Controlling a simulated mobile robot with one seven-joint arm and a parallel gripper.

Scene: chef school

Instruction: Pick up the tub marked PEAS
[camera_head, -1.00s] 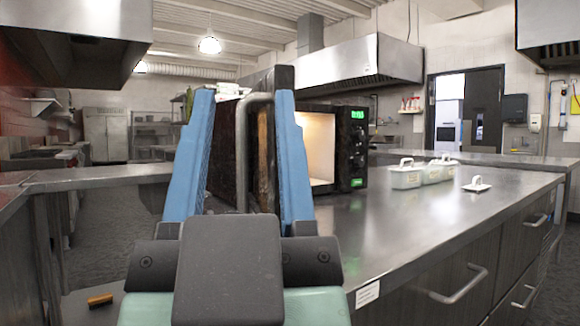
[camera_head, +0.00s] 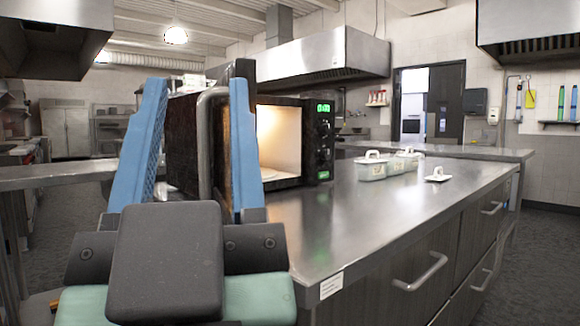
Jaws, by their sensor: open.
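Several small pale tubs with white handled lids stand in a row on the steel counter, right of the microwave. The nearest tub (camera_head: 371,167) is at the left of the row, and others (camera_head: 402,160) stand behind it to the right. Their labels are too small to read, so I cannot tell which is marked PEAS. My gripper (camera_head: 198,95), with two blue fingers, is open in the left foreground, well short of the tubs. The microwave's open door and its handle show between the fingers; I cannot tell whether they touch.
A microwave (camera_head: 318,130) with its door open and a lit interior stands on the steel counter (camera_head: 350,212). A loose white lid (camera_head: 438,175) lies right of the tubs. The counter's front part is clear. Drawers with bar handles (camera_head: 420,272) face the near side.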

